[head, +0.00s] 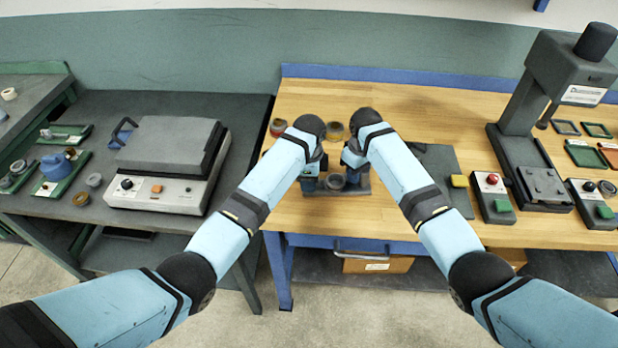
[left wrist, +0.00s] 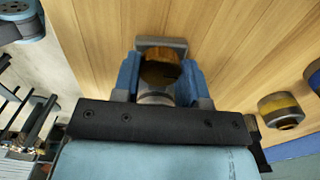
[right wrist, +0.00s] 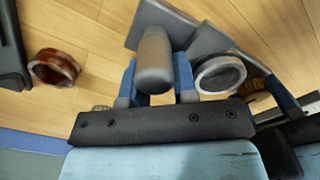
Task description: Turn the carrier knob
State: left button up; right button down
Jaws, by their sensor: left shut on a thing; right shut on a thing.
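A small grey carrier (head: 348,191) stands on the wooden table; it also shows in the right wrist view (right wrist: 205,42). A grey ring (right wrist: 220,74) sits on it, between my grippers. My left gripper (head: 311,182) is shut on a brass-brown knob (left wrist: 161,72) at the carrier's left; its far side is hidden. The knob's ribbed edge shows in the right wrist view (right wrist: 254,94). My right gripper (right wrist: 156,84) is shut on an upright grey rounded post (right wrist: 154,50) at the carrier's right. My wrists partly cover the carrier in the head view.
Loose rings stand behind the carrier: a red-brown one (right wrist: 53,68) and a yellow-banded one (left wrist: 280,108). A dark mat (head: 436,165), a button box (head: 493,197) and a press (head: 535,165) stand to the right. A lidded grey machine (head: 165,145) is on the left bench.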

pick_arm(q)
jog(key=shift+n, duration=2.9)
jog(key=o, duration=0.9)
jog(key=shift+o, duration=0.2)
notch_tip(320, 180, up, 12)
jog(key=shift+w, duration=0.15)
